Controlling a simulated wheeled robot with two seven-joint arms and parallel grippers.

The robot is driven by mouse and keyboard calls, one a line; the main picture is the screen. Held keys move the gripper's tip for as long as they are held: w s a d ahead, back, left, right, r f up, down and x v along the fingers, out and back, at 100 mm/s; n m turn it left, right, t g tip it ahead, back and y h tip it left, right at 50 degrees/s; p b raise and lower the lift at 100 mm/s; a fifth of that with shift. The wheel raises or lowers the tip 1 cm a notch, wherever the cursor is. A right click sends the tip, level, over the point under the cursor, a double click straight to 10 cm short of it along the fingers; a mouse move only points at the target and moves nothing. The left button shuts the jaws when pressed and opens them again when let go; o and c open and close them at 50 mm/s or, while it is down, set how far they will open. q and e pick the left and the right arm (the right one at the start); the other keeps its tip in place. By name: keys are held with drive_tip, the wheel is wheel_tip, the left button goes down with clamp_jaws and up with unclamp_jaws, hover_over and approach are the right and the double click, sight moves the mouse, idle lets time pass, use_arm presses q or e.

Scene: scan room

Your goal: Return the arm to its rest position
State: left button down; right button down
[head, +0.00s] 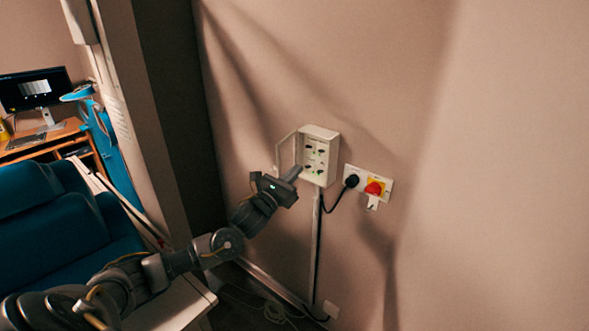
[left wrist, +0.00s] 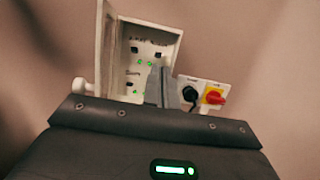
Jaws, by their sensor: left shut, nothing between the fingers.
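My left arm reaches in from the lower left of the head view, stretched toward the wall. My left gripper (head: 296,172) is shut and empty, its fingertips in front of the lower left part of an open white wall box (head: 320,160). In the left wrist view the shut fingers (left wrist: 162,88) overlap the lower right part of the box (left wrist: 113,60). I cannot tell whether they touch it. The box door (head: 286,152) stands open to the left. Inside are several dark switches and green lights. My right gripper is not in view.
Right of the box is a wall plate (head: 354,169) with a black plug (head: 352,181) and a red knob on yellow (head: 375,188). A cable hangs below. A blue padded chair (head: 60,215), a desk (head: 45,140) and a monitor (head: 35,89) are at left. The right wall is bare.

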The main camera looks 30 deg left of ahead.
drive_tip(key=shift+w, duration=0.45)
